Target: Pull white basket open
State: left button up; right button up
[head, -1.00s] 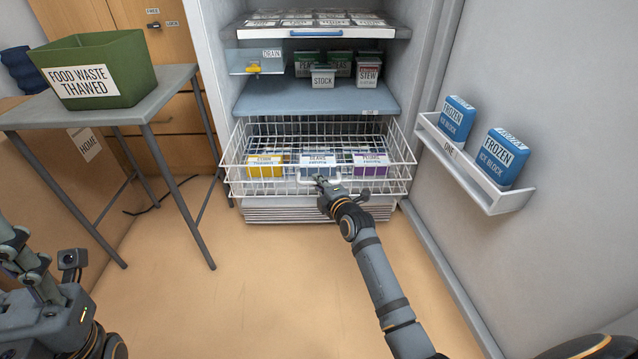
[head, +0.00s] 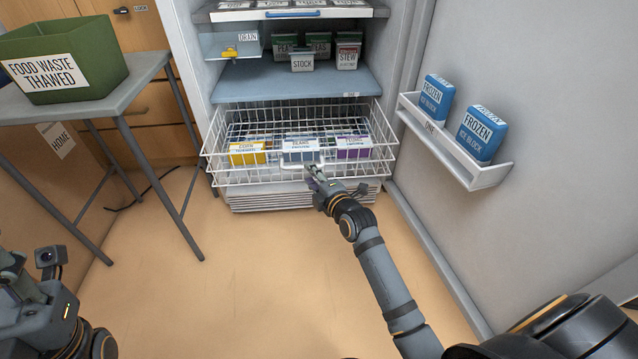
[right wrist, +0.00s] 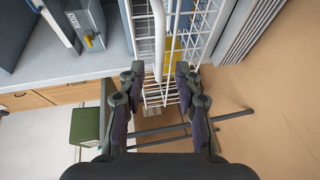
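The white wire basket (head: 215,165) at the bottom of the open freezer stands drawn out past the shelf above it. A yellow box labelled CORN (head: 247,154), a grey-blue BEANS box (head: 300,152) and a purple PLUMS box (head: 353,148) sit inside. My right gripper (head: 312,174) is at the middle of the basket's front, close to its white handle. In the right wrist view the fingers (right wrist: 158,75) are apart, with the white handle bar (right wrist: 158,40) ahead and in line with the gap. Contact is not clear. My left gripper is out of view; only part of the left arm shows.
A blue shelf (head: 290,82) with several tubs is above the basket. A white rack (head: 465,175) with two blue ice blocks hangs on the door at right. A grey table (head: 100,98) with a green bin (head: 65,60) stands at left. The floor before the basket is clear.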

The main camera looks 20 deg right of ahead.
jog(key=v, duration=0.5)
jog(key=shift+s, duration=0.4)
jog(key=shift+r, duration=0.1)
